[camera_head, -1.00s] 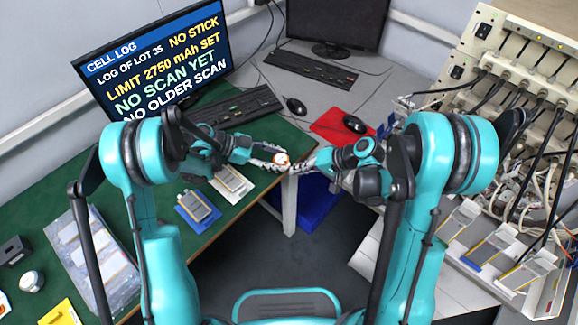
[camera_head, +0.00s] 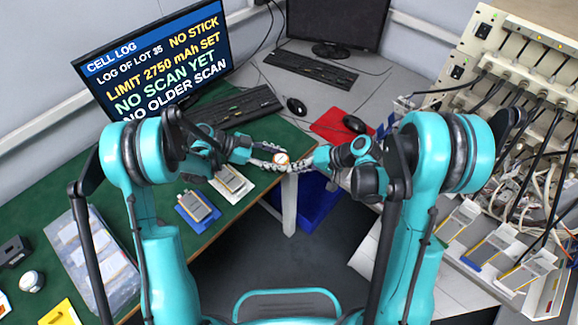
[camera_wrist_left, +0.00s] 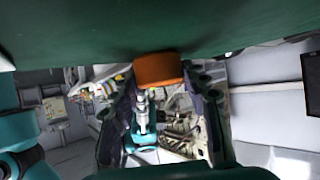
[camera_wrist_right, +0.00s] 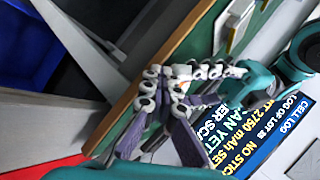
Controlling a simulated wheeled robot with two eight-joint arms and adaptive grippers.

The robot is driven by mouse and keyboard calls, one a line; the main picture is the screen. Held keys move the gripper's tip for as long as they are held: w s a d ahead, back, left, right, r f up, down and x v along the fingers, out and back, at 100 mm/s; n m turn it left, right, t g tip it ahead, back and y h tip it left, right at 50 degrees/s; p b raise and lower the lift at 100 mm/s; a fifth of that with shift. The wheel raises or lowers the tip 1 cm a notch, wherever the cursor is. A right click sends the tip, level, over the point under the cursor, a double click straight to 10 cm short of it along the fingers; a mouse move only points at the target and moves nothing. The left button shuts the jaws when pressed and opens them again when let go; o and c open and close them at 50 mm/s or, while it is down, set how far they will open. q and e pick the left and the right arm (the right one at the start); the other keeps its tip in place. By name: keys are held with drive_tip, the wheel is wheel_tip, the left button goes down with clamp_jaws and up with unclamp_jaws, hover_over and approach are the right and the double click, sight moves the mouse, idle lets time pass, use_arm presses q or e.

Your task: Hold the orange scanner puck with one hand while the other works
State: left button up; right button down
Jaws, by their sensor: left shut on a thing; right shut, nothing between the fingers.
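The orange scanner puck (camera_head: 282,159), with a pale top, is small in the head view, above the front edge of the green desk. In the left wrist view the puck (camera_wrist_left: 158,69) is plain orange between the fingertips. My left gripper (camera_head: 272,154) is shut on it. My right gripper (camera_head: 297,166) comes from the right, its fingertips close beside the puck; I cannot tell whether they touch it. In the right wrist view its fingers (camera_wrist_right: 178,84) are shut with nothing visible between them.
The cell log monitor (camera_head: 155,60) stands behind the left arm. Pouch cells on a blue holder (camera_head: 198,207) and a white holder (camera_head: 231,182) lie on the green desk. A tester rack with cables (camera_head: 530,75) is at right. Floor shows between the arms.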

drive_tip(key=shift+s+d, duration=0.6)
drive_tip(key=shift+d, duration=0.05)
drive_tip(key=shift+s+d, duration=1.65)
drive_tip(key=shift+d, duration=0.25)
use_arm(q)
drive_tip(key=o, duration=0.9)
